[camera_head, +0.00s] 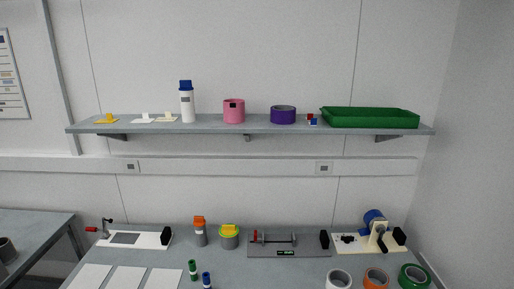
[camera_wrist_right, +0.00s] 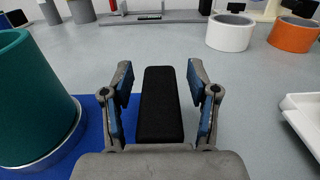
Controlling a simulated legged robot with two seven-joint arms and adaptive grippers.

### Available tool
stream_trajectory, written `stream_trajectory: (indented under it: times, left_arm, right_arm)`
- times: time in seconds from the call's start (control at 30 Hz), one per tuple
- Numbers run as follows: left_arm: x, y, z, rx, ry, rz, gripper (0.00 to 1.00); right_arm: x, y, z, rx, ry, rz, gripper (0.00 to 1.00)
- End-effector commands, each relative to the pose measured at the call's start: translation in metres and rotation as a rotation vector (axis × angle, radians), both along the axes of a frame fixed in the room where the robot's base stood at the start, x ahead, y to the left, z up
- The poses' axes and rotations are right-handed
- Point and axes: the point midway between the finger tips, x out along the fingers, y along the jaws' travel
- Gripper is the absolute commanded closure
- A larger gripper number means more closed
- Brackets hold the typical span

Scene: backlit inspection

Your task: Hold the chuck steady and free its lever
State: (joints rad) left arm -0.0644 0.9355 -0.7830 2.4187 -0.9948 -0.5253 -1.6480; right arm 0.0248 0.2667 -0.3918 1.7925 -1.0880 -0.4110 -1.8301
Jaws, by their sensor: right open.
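A blue rounded part on a cream base (camera_head: 374,222) with black blocks stands at the back right of the bench; it may be the chuck, but its lever is too small to make out. A grey plate (camera_head: 290,251) at the back middle carries a rod with a red end (camera_head: 256,237). A white board (camera_head: 141,238) at the back left has a red-handled clamp (camera_head: 97,229). My right gripper (camera_wrist_right: 161,82) shows in the wrist view, open, with its blue-padded fingers apart on either side of a long black block (camera_wrist_right: 160,108). Contact with the block does not show. My left gripper is out of view.
A teal cylinder (camera_wrist_right: 32,95) stands on a blue mat (camera_wrist_right: 96,140) left of my right gripper. A white tray (camera_wrist_right: 304,112) lies to its right. White (camera_wrist_right: 230,32) and orange (camera_wrist_right: 293,33) rolls stand ahead. A shelf (camera_head: 205,126) hangs above the bench.

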Motion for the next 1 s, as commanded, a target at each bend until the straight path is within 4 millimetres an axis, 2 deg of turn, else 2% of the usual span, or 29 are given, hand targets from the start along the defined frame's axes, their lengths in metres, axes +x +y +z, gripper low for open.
stream_trajectory:
  times: [0.17, 0.27, 0.5, 0.7, 1.0]
  left_arm:
    - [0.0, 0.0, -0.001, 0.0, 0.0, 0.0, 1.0]
    - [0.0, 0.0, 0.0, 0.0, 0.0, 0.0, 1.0]
    - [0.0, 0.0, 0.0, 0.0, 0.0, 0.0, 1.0]
    - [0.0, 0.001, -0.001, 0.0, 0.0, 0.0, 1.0]
    - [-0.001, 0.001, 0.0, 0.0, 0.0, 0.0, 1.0]
  right_arm:
    - [-0.009, -0.002, -0.005, -0.004, 0.009, -0.002, 0.41]
    - [-0.026, -0.002, -0.006, -0.003, 0.01, -0.001, 0.41]
    - [-0.08, -0.002, -0.006, -0.004, 0.011, 0.0, 0.41]
    - [-0.112, -0.002, -0.006, -0.003, 0.011, 0.0, 0.41]
    - [-0.122, -0.002, -0.003, -0.003, 0.005, 0.001, 0.41]
